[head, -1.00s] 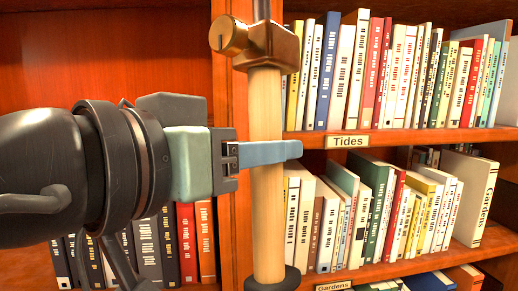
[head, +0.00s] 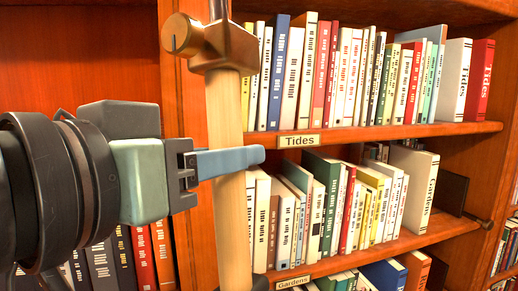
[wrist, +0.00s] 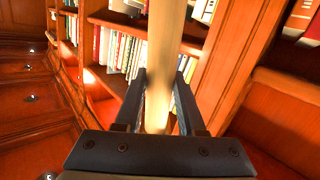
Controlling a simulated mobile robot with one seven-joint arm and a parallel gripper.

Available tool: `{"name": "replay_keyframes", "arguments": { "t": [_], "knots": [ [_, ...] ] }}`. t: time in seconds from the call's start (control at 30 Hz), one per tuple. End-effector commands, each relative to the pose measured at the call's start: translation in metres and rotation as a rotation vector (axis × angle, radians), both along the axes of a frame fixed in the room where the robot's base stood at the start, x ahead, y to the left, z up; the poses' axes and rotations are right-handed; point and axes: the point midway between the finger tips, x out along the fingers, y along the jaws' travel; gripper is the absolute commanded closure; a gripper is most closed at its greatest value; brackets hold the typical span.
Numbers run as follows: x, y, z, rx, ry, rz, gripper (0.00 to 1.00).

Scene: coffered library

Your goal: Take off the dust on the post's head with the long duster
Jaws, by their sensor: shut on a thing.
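My gripper (head: 230,162) is shut on the pale wooden handle of the long duster (head: 231,115), left of centre in the head view. The handle stands nearly upright, leaning slightly, with a copper-coloured clamp and knob (head: 225,45) above my fingers. A dark rod rises from the clamp and leaves the top of the picture, so the dusting end is out of view. In the wrist view, the handle (wrist: 160,60) runs between my two fingers. I cannot make out the post's head or its dust in either current view.
A wooden bookcase stands close behind the duster, with book rows on shelves labelled "Tides" (head: 299,141) and "Gardens" (head: 293,282). A wooden upright (head: 188,110) is just behind the handle. A small brass-ended rod (head: 484,223) sticks out at the right.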

Motion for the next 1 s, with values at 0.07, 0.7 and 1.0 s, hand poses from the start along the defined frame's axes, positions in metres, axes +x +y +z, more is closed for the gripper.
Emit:
{"name": "replay_keyframes", "arguments": {
  "t": [0.07, 0.7, 1.0],
  "knots": [
    [-0.006, -0.001, -0.007, -0.001, -0.005, -0.001, 1.0],
    [-0.052, -0.007, -0.048, -0.002, -0.004, 0.001, 1.0],
    [-0.073, -0.01, -0.067, -0.001, -0.004, 0.0, 1.0]
  ]
}}
